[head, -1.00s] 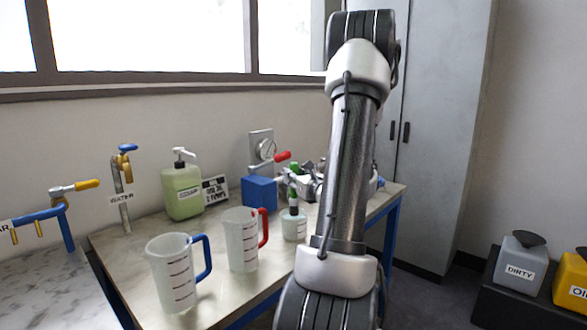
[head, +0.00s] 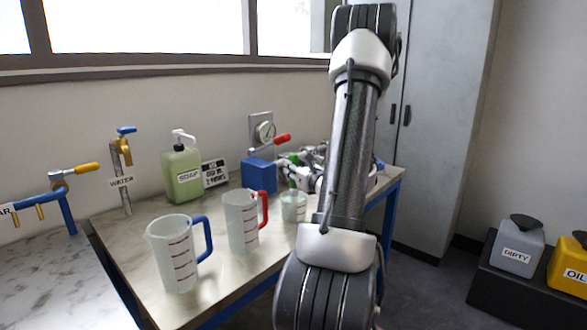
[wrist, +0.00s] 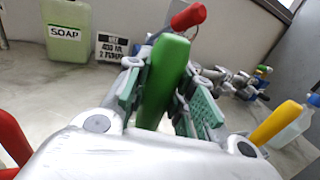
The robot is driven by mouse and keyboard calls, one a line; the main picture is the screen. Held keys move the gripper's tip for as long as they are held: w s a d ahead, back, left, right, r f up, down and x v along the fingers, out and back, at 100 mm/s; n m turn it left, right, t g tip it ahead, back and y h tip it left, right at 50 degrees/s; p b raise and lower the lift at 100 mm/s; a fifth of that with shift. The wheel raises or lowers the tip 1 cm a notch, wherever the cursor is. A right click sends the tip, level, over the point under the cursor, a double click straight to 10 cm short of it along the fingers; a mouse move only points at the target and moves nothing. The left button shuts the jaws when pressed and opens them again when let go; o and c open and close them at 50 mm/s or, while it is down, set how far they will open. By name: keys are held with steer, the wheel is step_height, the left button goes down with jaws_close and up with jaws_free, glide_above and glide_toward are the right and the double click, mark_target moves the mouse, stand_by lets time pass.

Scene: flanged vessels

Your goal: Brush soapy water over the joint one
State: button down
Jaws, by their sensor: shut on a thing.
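My gripper (wrist: 160,95) is shut on a green handle (wrist: 165,75), apparently the brush, held upright between its green finger pads in the wrist view. In the head view, the green handle (head: 293,182) stands at the mouth of a small translucent jar (head: 294,207). The brush's lower end is hidden at the jar, and my arm covers part of the gripper. Metal flanged pipework (wrist: 238,82) with blue and yellow parts shows beyond the gripper in the wrist view. I cannot tell which flange is joint one.
A translucent jug with a blue handle (head: 174,255) and one with a red handle (head: 240,222) stand left of the jar. Behind are a soap bottle (head: 182,175), a blue block (head: 258,174) and a red-handled lever (head: 282,140).

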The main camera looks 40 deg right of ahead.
mark_target(294, 154)
stand_by(0.5)
steer(key=shift+r, duration=3.25)
steer(key=shift+r, duration=2)
steer(key=shift+a+f, duration=0.1)
steer(key=shift+a, duration=0.05)
